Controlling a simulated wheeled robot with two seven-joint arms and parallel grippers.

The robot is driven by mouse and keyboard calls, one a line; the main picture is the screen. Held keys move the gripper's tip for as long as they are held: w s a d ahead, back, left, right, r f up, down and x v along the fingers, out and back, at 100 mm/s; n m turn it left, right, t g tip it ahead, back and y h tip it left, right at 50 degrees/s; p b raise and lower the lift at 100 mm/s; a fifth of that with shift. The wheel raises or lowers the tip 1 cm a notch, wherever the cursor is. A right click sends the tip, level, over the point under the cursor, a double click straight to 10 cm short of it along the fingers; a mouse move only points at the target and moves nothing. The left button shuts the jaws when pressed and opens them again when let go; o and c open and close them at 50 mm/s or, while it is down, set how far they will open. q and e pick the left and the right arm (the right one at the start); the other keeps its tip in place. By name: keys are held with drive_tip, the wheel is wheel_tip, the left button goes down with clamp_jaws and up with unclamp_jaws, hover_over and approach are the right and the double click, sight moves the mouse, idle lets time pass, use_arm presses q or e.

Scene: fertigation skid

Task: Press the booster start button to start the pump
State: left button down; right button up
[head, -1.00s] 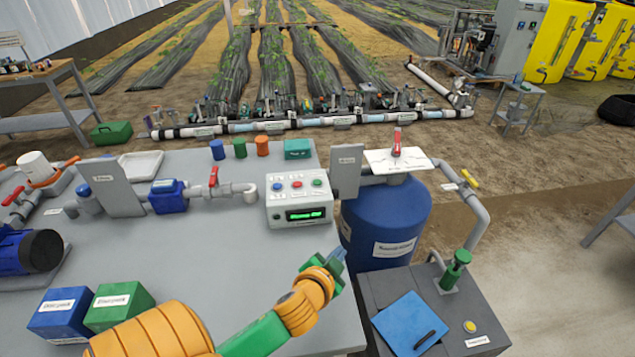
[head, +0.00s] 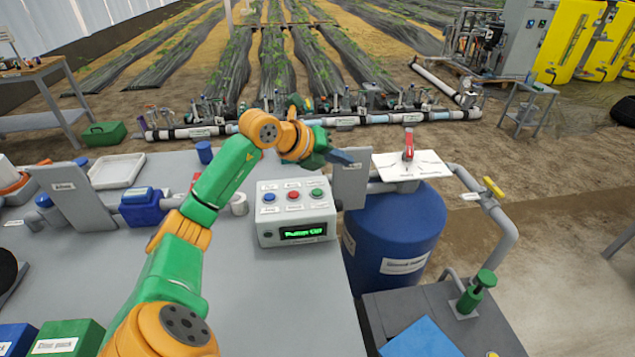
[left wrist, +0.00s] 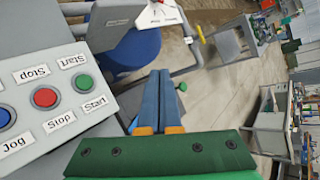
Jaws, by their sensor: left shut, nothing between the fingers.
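The grey-white control box (head: 296,213) stands on the bench with a blue, a red (head: 293,195) and a green button (head: 316,193) on top. In the left wrist view the green button (left wrist: 83,83) is labelled Start, the red one Stop and the blue one Jog. A lit green display (head: 303,231) is on the front; its text is hard to read. My left gripper (head: 346,157) is shut and empty. Its blue fingers (left wrist: 159,76) are beyond and above the box's right side, apart from the green button. My right gripper is not in view.
A grey upright plate (head: 350,185) stands just right of the box, close to my fingers. Beyond it are a blue tank (head: 394,235) and a white dial plate with a red handle (head: 409,145). A green hand pump (head: 477,292) stands at right.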

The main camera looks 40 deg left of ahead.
sight(315, 195)
use_arm(q)
drive_tip(key=s+a+n+g+y, duration=0.1)
drive_tip(key=a+y, duration=0.1)
drive_tip(key=a, duration=0.4)
drive_tip(key=shift+s+a+n+y, duration=0.25)
drive_tip(key=shift+a+n+y, duration=0.05)
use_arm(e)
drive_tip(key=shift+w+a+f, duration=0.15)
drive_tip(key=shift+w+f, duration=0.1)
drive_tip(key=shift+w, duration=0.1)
use_arm(q)
drive_tip(key=shift+d+f, duration=0.1)
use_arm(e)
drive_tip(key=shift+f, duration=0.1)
use_arm(q)
wheel_tip(315, 195, down, 9)
drive_tip(key=b, duration=0.8)
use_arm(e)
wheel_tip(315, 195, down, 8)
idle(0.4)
use_arm(q)
drive_tip(key=shift+f+b, duration=0.3)
drive_tip(key=shift+b, duration=0.25)
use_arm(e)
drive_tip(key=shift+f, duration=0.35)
